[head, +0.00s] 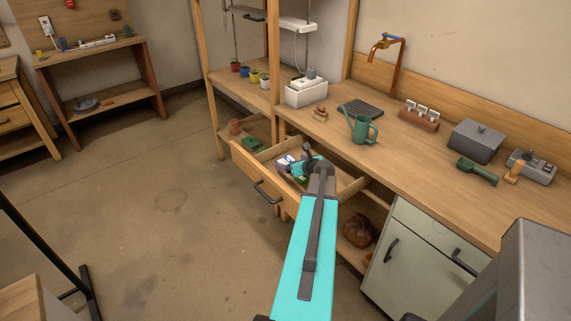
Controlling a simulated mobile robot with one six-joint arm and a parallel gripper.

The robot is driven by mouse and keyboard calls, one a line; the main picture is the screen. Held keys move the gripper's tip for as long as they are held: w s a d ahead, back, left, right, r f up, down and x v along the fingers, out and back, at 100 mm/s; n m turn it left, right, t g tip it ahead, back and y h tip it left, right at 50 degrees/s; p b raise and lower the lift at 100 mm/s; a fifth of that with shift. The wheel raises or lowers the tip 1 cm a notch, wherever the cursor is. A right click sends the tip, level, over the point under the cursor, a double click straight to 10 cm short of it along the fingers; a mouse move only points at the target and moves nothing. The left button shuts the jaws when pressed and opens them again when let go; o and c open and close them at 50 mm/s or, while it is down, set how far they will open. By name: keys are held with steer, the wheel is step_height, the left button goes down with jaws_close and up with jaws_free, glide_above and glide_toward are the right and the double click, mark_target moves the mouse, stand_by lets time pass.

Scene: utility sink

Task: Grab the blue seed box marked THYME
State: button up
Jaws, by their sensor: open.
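The open wooden drawer (243,163) under the workbench holds several small packages. A small blue-and-white package (284,160) lies in it, just left of my gripper. Its lettering is too small to read, so I cannot tell whether it is the THYME box. My gripper (308,157) is over the drawer, close to these packages, and is open. My own gripper and turquoise arm hide part of the drawer's contents. I cannot tell whether the fingers touch anything.
The workbench top (410,155) carries a green watering can (363,130), a dark grate (360,108), a wooden label holder (418,119) and a grey lidded box (476,142). A pale green cabinet (415,255) stands right of my arm. The floor (150,210) at left is clear.

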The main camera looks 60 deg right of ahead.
mark_target(286, 161)
steer(key=shift+p+x, duration=0.7)
steer(key=shift+x, duration=1.85)
steer(key=shift+s+a, duration=0.1)
steer(key=c, duration=1.2)
